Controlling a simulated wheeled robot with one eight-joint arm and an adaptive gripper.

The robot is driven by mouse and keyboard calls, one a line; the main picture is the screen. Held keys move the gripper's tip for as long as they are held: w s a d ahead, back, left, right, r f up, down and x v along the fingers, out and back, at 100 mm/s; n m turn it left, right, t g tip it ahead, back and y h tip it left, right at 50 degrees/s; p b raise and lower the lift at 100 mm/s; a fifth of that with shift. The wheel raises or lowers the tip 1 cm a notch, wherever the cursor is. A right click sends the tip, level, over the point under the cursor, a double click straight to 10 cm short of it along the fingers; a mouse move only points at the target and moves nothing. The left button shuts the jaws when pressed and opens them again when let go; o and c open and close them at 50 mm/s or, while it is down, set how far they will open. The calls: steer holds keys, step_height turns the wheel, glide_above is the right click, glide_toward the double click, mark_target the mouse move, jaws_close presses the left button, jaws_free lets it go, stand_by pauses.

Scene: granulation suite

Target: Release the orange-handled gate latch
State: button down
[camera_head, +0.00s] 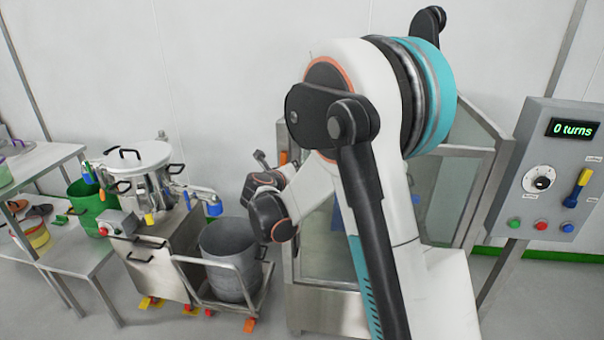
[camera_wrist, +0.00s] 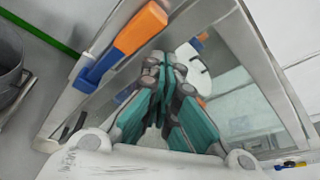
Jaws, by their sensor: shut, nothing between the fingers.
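The gate latch has an orange handle (camera_wrist: 140,28) on a blue base (camera_wrist: 98,68), at the upper left of the wrist view. It is mounted along the metal frame of the gate (camera_wrist: 72,98). My gripper (camera_wrist: 165,65) has teal finger pads drawn together, with nothing between them. Its tips are just right of and below the orange handle; I cannot tell whether they touch it. In the head view my arm covers most of the gate (camera_head: 322,308) and the gripper is hidden. A small orange patch shows there left of my arm, too covered to identify.
A control panel (camera_head: 547,175) reading "0 turns", with a knob, buttons and a yellow-and-blue lever (camera_head: 577,188), stands at right. A grey bin (camera_head: 228,262) on a cart, a steel vessel (camera_head: 140,157) and a table (camera_head: 88,255) stand at left.

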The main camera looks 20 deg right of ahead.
steer(key=shift+w+a+r, duration=0.35)
steer(key=shift+w+a, duration=0.25)
steer(key=shift+a, duration=0.2)
